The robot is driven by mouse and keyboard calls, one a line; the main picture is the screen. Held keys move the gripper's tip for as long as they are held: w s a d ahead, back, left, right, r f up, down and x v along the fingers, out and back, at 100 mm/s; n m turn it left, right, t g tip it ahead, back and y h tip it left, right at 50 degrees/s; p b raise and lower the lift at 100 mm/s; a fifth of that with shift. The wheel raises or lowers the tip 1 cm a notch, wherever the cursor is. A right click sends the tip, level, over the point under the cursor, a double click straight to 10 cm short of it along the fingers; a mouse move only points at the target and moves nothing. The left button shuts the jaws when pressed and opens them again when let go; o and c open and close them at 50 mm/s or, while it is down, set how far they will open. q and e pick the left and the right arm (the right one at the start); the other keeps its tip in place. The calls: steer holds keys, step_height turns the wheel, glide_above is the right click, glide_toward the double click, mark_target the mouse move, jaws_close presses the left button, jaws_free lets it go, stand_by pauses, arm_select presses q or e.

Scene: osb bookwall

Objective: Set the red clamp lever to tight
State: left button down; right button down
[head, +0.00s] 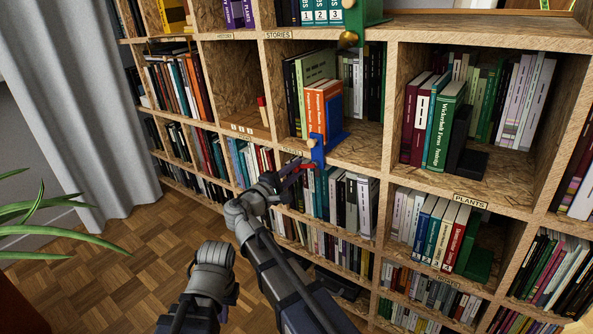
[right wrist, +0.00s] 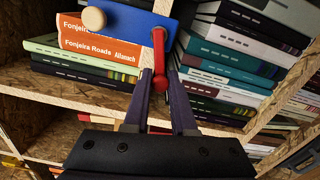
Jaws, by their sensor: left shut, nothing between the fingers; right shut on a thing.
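The red clamp lever (head: 303,166) sticks out from the blue clamp bookend (head: 319,150) at the shelf edge. In the right wrist view the red lever (right wrist: 158,52) hangs down from the blue plate (right wrist: 140,20), beside a round wooden knob (right wrist: 93,18). My right gripper (head: 290,182) is at the lever; in its wrist view the fingers (right wrist: 161,78) are shut on the lever's lower end. My left gripper (head: 207,262) is low at the left, away from the shelf; it is shut and empty, its fingers barely visible.
The bookcase has several compartments full of books. Orange books (head: 319,105) stand against the blue bookend. A green bookend with a brass knob (head: 348,38) is above, and a plant (head: 50,215) is at the left. The parquet floor (head: 110,260) is clear.

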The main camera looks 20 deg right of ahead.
arm_select(q)
steer(key=shift+r+p, duration=0.6)
steer(key=shift+r, duration=0.1)
arm_select(e)
steer(key=shift+w+a+r+m, duration=0.1)
steer(key=shift+r+m, duration=0.25)
steer(key=shift+m, duration=0.5)
steer(key=shift+w+r+m, duration=0.1)
steer(key=shift+r+m, duration=0.25)
steer(key=shift+m, duration=0.5)
steer(key=c, duration=0.7)
jaws_free()
steer(key=shift+c, duration=0.2)
steer(key=shift+s, duration=0.1)
